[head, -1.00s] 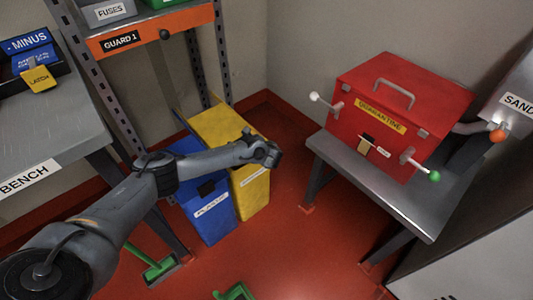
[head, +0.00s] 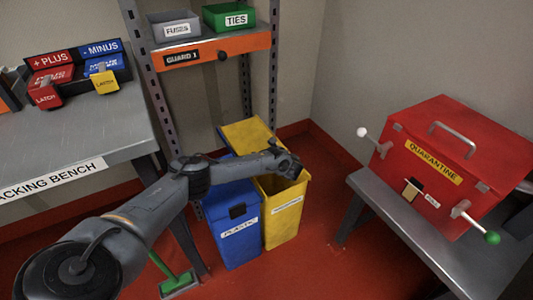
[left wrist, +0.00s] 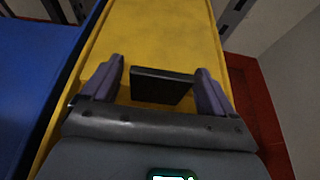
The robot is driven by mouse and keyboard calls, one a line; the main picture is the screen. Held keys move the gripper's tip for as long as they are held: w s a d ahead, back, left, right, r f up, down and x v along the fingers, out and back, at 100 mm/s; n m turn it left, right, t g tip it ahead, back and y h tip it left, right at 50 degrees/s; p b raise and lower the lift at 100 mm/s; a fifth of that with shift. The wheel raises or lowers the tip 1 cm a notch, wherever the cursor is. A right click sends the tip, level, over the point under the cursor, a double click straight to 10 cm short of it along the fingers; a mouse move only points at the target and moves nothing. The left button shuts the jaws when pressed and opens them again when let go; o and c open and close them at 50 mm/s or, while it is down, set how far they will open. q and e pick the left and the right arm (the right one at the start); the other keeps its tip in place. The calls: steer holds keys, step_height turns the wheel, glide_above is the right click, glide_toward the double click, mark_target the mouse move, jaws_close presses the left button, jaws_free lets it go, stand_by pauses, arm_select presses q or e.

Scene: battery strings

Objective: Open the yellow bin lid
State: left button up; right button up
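The yellow bin (head: 283,225) stands on the red floor beside the blue bin (head: 235,238). Its yellow lid (head: 248,135) slopes up toward the back and also fills much of the left wrist view (left wrist: 165,35). A darker patch shows at the front of the bin's top; I cannot tell if it is shadow or an opening. My left gripper (head: 291,168) is over the front of the bin. In the left wrist view its fingers (left wrist: 162,88) are spread on either side of the lid's dark handle (left wrist: 162,86), with gaps at both sides. My right gripper is not in view.
A shelf rack (head: 210,48) with small bins rises behind the bins. The packing bench (head: 75,145) is on the left. The red quarantine box (head: 445,165) sits on a metal table (head: 372,190) at the right. Floor in front of the bins is mostly clear.

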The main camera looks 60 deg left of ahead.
arm_select(q)
steer(key=shift+d+r, duration=0.1)
steer(key=p+v, duration=0.6)
steer(key=v, duration=0.4)
steer(key=shift+d, duration=0.35)
